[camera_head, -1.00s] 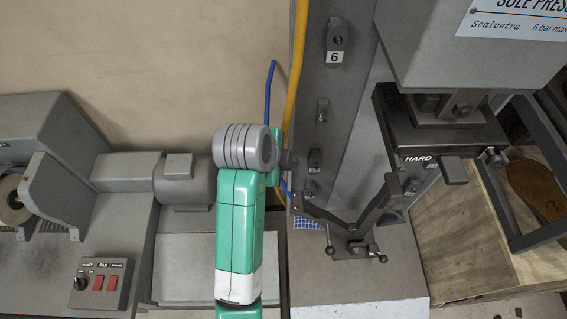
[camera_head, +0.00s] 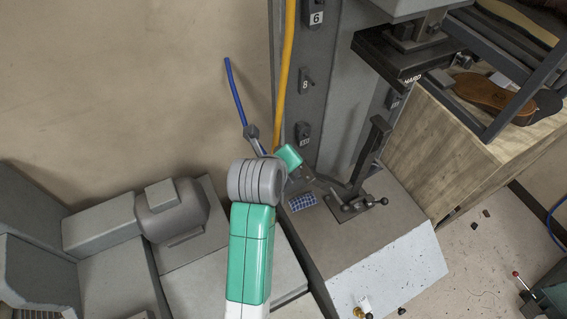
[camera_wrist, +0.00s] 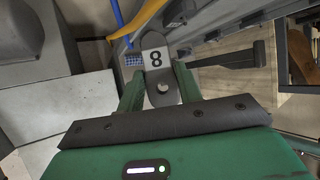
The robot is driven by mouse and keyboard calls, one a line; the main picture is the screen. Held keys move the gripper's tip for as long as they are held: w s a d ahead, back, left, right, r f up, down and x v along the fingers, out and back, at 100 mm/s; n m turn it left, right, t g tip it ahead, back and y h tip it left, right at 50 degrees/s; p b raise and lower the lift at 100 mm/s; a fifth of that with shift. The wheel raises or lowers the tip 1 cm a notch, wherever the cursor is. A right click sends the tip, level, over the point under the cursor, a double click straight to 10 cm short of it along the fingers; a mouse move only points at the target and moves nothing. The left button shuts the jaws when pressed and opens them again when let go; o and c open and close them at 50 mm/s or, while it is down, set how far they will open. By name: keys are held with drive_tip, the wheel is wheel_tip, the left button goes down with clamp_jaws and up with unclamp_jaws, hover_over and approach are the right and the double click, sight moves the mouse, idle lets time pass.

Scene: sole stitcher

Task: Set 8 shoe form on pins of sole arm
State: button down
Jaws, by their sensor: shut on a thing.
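In the wrist view, my gripper (camera_wrist: 160,86) is shut on the grey shoe form (camera_wrist: 162,95), which bears a white plate reading 8. The form stands between the two green fingers. Its far end overlaps the background. In the head view, my gripper is mostly hidden behind my own grey wrist, so the held form is not clear there. The dark sole arm (camera_head: 367,155) rises from a base with ball-ended handles on the grey machine ledge, to the right of my wrist. It also shows in the wrist view (camera_wrist: 232,56), apart from the held form. Its pins cannot be made out.
The machine column carries numbered positions, including a 6 (camera_head: 316,18) and an 8 (camera_head: 305,86). A yellow pipe (camera_head: 287,75) and a blue hose (camera_head: 234,90) run beside it. A dark press head (camera_head: 395,58) overhangs the sole arm. A wooden bench (camera_head: 425,170) stands right.

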sight(305, 172)
drive_tip(key=shift+w+d+f+b, duration=0.35)
drive_tip(key=shift+d+f+b, duration=0.25)
drive_tip(key=shift+f+b, duration=0.35)
drive_tip(key=shift+w+d+f+b, duration=0.35)
drive_tip(key=shift+d+f+b, duration=0.3)
drive_tip(key=shift+f, duration=0.45)
drive_tip(key=shift+w+d+f+b, duration=0.35)
drive_tip(key=shift+d+f+b, duration=0.15)
drive_tip(key=shift+f+b, duration=0.45)
drive_tip(key=shift+d+f, duration=0.1)
drive_tip(key=shift+f, duration=0.15)
drive_tip(key=shift+w+d+f, duration=0.1)
drive_tip(key=shift+d+f, duration=0.05)
drive_tip(key=shift+f, duration=0.05)
drive_tip(key=shift+w+d+f, duration=0.2)
drive_tip(key=shift+d+f, duration=0.1)
drive_tip(key=shift+f, duration=0.2)
drive_tip(key=c, duration=0.9)
unclamp_jaws()
drive_tip(key=v, duration=0.7)
drive_tip(key=shift+s+a+r, duration=0.15)
drive_tip(key=shift+s+r, duration=0.1)
drive_tip(key=shift+r, duration=0.05)
